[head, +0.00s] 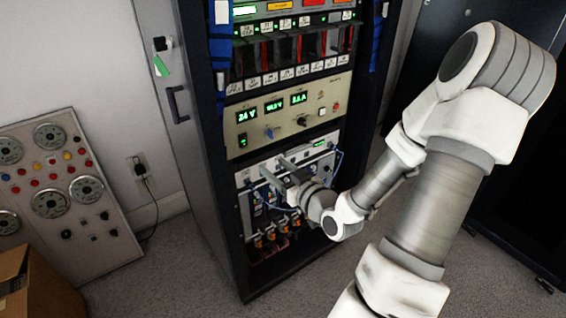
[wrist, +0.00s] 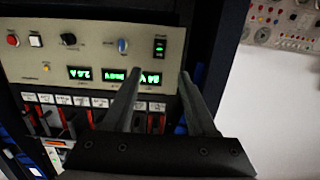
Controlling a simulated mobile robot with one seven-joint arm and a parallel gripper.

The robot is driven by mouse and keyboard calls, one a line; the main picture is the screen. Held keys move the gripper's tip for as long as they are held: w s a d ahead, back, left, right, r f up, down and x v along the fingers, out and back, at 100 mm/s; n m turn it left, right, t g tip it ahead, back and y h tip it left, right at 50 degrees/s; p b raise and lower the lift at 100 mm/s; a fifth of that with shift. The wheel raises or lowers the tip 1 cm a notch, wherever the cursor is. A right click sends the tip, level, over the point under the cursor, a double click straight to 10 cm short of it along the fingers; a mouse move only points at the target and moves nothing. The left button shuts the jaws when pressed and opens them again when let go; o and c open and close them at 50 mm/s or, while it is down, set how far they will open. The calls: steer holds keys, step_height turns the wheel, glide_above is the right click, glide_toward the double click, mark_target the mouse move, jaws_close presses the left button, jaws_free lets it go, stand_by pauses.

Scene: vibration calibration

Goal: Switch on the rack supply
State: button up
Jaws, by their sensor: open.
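The rack supply is a beige panel (head: 287,112) in the rack, with green lit readouts (head: 274,106), knobs and red and white buttons. Its rocker switch (head: 242,141) sits at the panel's lower left and shows a green glow. The wrist view shows the supply (wrist: 95,52) upside down, with the switch (wrist: 160,46) beyond the fingertips. My gripper (head: 272,165) is open and empty, in front of the unit just below the supply. In the wrist view the gripper's (wrist: 160,74) two fingers are apart, pointing toward the panel. I cannot tell whether either touches anything.
A silver unit (head: 316,158) with cables is below the supply; a row of labelled red modules (head: 312,48) is above. A gauge board (head: 62,190) leans at the left wall, with a cardboard box (head: 35,285) before it. Floor between board and rack is clear.

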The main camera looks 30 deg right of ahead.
steer(key=p, duration=0.1)
steer(key=r+p, duration=0.1)
steer(key=p, duration=0.1)
steer(key=shift+s+d, duration=0.2)
steer(key=shift+d, duration=0.05)
steer(key=shift+s+p, duration=0.2)
steer(key=shift+p, duration=0.85)
steer(key=s+p, duration=0.1)
steer(key=p, duration=0.4)
steer(key=shift+s+a+f, duration=0.2)
steer(key=shift+s+f, duration=0.05)
steer(key=shift+s, duration=0.15)
